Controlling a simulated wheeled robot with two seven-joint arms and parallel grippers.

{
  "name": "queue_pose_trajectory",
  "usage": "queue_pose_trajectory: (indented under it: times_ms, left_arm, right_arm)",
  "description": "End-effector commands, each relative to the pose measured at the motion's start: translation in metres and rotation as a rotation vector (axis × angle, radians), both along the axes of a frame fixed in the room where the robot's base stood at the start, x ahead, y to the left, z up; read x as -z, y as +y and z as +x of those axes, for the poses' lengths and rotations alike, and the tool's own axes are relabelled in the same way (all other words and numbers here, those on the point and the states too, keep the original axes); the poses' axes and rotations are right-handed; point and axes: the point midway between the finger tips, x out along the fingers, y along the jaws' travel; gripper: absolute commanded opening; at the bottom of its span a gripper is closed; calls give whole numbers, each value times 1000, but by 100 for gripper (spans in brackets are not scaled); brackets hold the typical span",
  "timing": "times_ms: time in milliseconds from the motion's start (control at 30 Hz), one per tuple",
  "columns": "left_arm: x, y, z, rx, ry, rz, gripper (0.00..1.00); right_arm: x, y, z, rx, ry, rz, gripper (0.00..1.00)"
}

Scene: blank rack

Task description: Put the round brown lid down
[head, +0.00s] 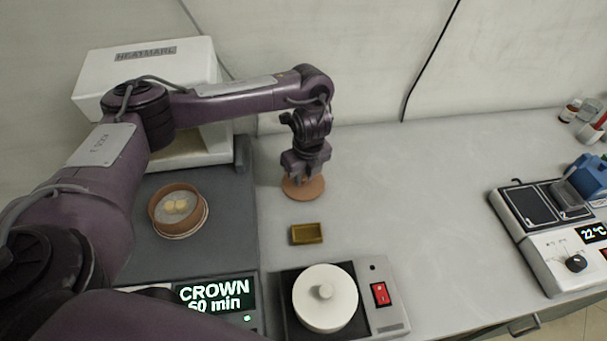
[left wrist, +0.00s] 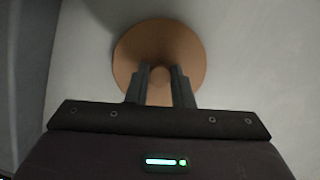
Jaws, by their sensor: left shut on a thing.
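The round brown lid (head: 307,190) is under my left gripper (head: 302,179) in the head view, at or just above the grey table top. In the left wrist view the lid (left wrist: 190,45) is a flat brown disc with a small round knob. The two fingers of my left gripper (left wrist: 160,80) are shut on that knob. I cannot tell whether the lid touches the table. My right gripper is not in view.
A round brown dish (head: 203,220) with pale pieces sits on a dark grey surface at left. A small brass tray (head: 307,234) lies in front of the lid. A white-topped device (head: 325,296) stands nearer. The table (head: 420,200) to the right is clear up to another device (head: 560,258).

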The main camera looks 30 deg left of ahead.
Motion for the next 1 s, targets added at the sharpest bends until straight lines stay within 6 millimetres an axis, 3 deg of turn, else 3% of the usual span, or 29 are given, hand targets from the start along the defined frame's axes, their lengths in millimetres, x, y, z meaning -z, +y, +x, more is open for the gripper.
queue_pose_trajectory:
  times_ms: [100, 133, 300, 667, 1000]
  left_arm:
    - [4, 0, 0, 0, 1, 1, 0]
    - [3, 0, 0, 0, 0, 0, 23]
    - [3, 0, 0, 0, 0, 0, 42]
    - [-7, 0, 0, 0, -1, 0, 42]
    - [-76, -9, -4, 2, -6, 2, 42]
  right_arm:
    - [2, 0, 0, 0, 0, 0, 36]
    - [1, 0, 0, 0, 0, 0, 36]
    - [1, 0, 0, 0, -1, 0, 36]
    - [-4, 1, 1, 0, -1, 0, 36]
    - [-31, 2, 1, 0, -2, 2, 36]
